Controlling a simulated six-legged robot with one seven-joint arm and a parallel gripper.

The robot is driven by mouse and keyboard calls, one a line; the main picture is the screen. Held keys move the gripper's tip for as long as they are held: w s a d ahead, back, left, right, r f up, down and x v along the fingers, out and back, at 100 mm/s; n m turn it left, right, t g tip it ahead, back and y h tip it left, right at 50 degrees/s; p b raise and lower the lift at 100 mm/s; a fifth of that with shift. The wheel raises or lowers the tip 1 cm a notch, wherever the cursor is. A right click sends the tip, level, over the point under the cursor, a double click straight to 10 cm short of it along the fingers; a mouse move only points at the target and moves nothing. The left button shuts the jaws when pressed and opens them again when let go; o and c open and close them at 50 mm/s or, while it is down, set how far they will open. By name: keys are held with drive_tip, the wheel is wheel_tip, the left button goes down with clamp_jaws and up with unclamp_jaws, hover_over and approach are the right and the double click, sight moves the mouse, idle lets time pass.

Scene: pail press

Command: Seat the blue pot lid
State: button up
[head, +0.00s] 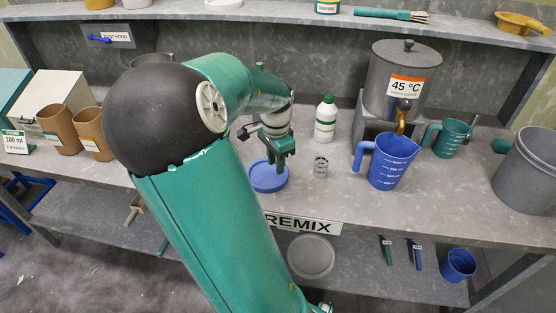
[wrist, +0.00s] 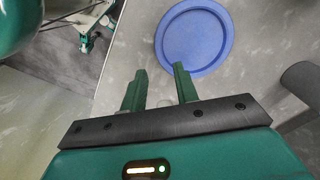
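The blue lid (head: 268,177) lies flat on the grey bench, left of the small clear beaker. It looks like a shallow round disc with a raised rim, and it also shows whole at the top of the wrist view (wrist: 194,38). My gripper (head: 281,166) hangs over the lid's right side in the head view, partly covering its far edge. In the wrist view my gripper (wrist: 160,71) has its two green fingers apart with nothing between them. The lid is beyond the fingertips, and contact cannot be made out. No pot clearly matching the lid can be made out.
A small clear beaker (head: 321,167), white bottle (head: 325,118) and blue jug (head: 388,161) stand to the right. A grey dispenser (head: 390,78) is behind the jug, and a grey pail (head: 527,167) is at far right. The bench front near the PREMIX label (head: 301,222) is clear.

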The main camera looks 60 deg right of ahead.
wheel_tip(320, 180, down, 8)
drive_tip(key=shift+s+d+r, duration=0.15)
drive_tip(key=shift+r, duration=0.05)
drive_tip(key=shift+f, duration=0.15)
drive_tip(key=shift+c, duration=0.9)
clamp_jaws()
unclamp_jaws()
drive_tip(key=shift+r, duration=0.2)
wheel_tip(320, 180, up, 14)
drive_tip(key=shift+f, duration=0.2)
